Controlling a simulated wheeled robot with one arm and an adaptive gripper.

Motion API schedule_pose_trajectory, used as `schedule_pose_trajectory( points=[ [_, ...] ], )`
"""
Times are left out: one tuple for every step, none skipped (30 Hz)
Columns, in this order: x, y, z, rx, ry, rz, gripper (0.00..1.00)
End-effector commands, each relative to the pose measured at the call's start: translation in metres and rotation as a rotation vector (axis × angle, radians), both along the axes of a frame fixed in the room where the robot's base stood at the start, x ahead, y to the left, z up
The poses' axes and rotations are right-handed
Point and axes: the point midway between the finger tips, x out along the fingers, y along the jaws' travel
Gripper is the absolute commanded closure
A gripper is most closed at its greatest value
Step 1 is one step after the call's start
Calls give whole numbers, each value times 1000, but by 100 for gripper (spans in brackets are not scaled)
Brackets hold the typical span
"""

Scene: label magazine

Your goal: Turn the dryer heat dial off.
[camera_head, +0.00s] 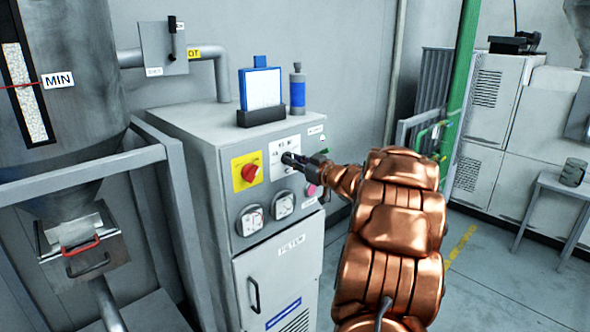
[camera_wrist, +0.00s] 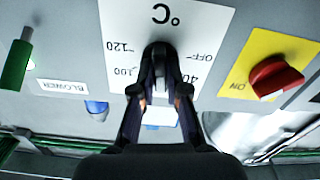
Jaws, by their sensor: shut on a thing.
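The heat dial (camera_wrist: 160,50) is a dark knob on a white plate (camera_wrist: 190,15) marked °C, with 40, 100, 120 and OFF printed around it. The wrist view shows the plate upside down. My gripper (camera_wrist: 160,75) is shut on the dial, one finger on each side. The fingers hide most of the knob, so I cannot tell where its pointer stands. In the head view my gripper (camera_head: 291,159) reaches from the right to the same white plate (camera_head: 284,147) on the grey dryer cabinet (camera_head: 190,125).
A red rotary switch (camera_head: 250,172) on a yellow plate is left of the dial. Two round gauges (camera_head: 252,220) sit below. A green lever (camera_wrist: 17,62) by the BLOWER label is on the dial's other side.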

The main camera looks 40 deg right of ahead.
Motion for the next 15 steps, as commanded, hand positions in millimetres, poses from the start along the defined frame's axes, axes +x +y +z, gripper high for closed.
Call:
schedule_pose_trajectory(
  points=[
    [0,0,-4,-46,-1,-2,100],
    [-1,0,-4,-74,-1,-2,100],
    [-1,0,-5,-112,2,-1,100],
    [-1,0,-5,-141,3,-1,100],
    [-1,0,-5,-169,4,-2,100],
    [-1,0,-5,-206,4,-2,100],
    [-1,0,-5,-234,5,-2,100],
    [0,0,-6,-263,6,-2,100],
    [0,0,-6,-301,8,-1,100],
    [0,0,-6,-331,9,-2,100],
    [-1,0,-6,-359,9,-2,100],
    [-1,0,-6,-397,10,-3,100],
    [-1,0,-5,-427,9,-3,100],
    [0,1,-5,-455,10,-2,100],
    [0,1,-5,-494,11,-2,100]
  ],
)
